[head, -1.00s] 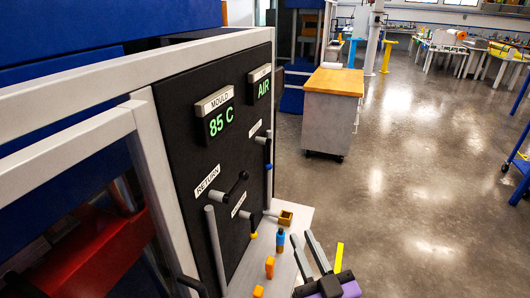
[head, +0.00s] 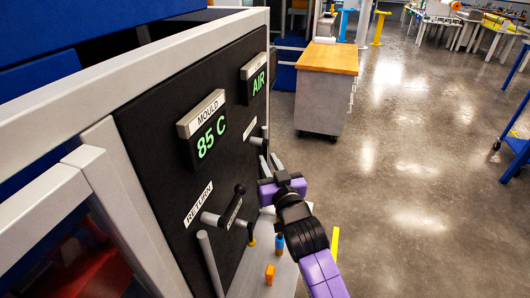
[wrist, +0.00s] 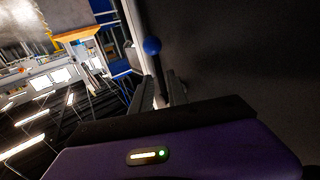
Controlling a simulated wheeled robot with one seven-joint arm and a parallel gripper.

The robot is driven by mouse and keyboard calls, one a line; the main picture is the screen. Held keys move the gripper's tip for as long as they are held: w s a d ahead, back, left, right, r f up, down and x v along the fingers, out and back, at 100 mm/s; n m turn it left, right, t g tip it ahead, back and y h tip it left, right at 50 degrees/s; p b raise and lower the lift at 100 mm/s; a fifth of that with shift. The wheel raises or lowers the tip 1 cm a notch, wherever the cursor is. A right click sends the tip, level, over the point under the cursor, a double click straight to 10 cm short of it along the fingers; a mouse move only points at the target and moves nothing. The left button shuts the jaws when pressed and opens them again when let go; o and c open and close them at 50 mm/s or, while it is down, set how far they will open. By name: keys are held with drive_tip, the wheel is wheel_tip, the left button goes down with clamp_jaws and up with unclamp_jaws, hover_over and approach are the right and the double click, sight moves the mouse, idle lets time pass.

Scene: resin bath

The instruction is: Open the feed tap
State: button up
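The black panel carries several lever taps. The one with a legible label, RETURN (head: 198,205), has a lever with a black end (head: 239,189). A blue-knobbed tap lever (wrist: 152,45) shows in the wrist view, just beyond my fingertips and roughly in line with the gap between them. Its small label (head: 250,127) is too blurred to read, so I cannot tell which tap is the feed tap. My gripper (head: 270,163) is open, close to the panel in the head view, and hides part of that tap. In the wrist view my gripper (wrist: 162,83) shows no object gripped; contact with the lever is unclear.
Displays read MOULD 85 C (head: 205,135) and AIR (head: 255,80). Another lever has a yellow end (head: 251,240). A pale shelf (head: 255,278) below holds an orange piece (head: 269,273) and a blue bottle (head: 279,243).

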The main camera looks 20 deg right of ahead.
sight(266, 156)
drive_tip(key=shift+w+d, duration=0.1)
drive_tip(key=shift+w, duration=1.7)
clamp_jaws()
